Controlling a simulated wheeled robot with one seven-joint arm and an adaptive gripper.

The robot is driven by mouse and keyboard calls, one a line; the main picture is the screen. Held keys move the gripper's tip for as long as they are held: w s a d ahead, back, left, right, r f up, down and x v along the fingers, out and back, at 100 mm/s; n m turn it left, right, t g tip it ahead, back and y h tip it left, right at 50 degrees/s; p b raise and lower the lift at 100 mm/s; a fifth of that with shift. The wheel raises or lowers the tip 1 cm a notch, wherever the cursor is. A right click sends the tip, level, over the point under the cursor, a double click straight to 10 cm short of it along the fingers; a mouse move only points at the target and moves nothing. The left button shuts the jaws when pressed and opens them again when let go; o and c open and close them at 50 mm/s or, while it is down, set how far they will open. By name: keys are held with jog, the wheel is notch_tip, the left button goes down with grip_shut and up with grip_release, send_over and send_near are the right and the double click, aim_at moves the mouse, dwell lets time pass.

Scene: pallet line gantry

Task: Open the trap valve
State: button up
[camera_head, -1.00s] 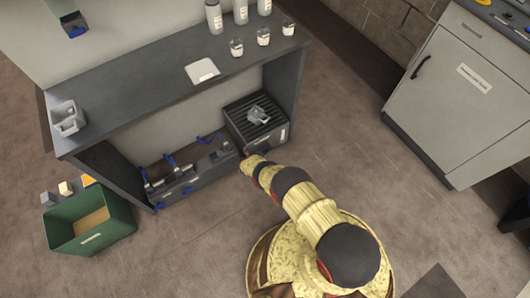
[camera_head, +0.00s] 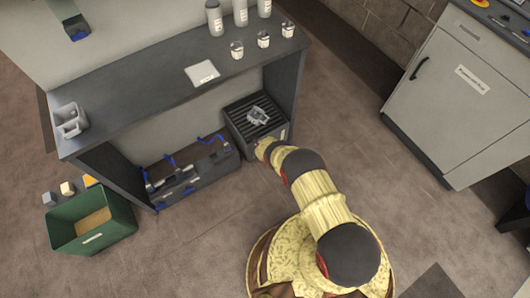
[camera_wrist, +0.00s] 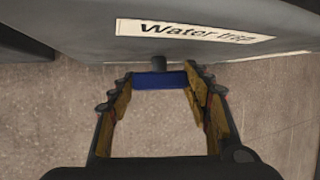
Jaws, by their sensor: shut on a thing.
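The water trap (camera_head: 232,124) is a dark grey box with a slatted top under the bench. Its front carries a white "Water trap" label, which shows large in the wrist view (camera_wrist: 195,29). A blue valve handle (camera_wrist: 160,81) on a short dark stem sticks out below the label. My gripper (camera_wrist: 163,86) is shut on this handle, with one finger at each end of it. In the head view my gripper (camera_head: 264,149) is at the front of the trap, and my wrist hides the handle there.
A grey piece (camera_head: 258,116) lies on the slats. A dark unit with blue levers (camera_head: 190,180) stands left of the trap. The bench (camera_head: 150,105) overhangs both. A green crate (camera_head: 95,240) is at lower left. The floor right of the trap is clear.

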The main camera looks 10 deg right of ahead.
jog(key=shift+s+m+g+y+b, duration=0.1)
jog(key=shift+m+g+y+b, duration=0.45)
jog(key=shift+y, duration=1.15)
jog(key=o, duration=1)
jog(key=shift+o, duration=0.8)
jog(key=shift+r, duration=0.1)
jog(key=v, duration=1.1)
jog(key=shift+d+r, duration=0.25)
jog(key=shift+r, duration=0.1)
jog(key=shift+n, duration=0.25)
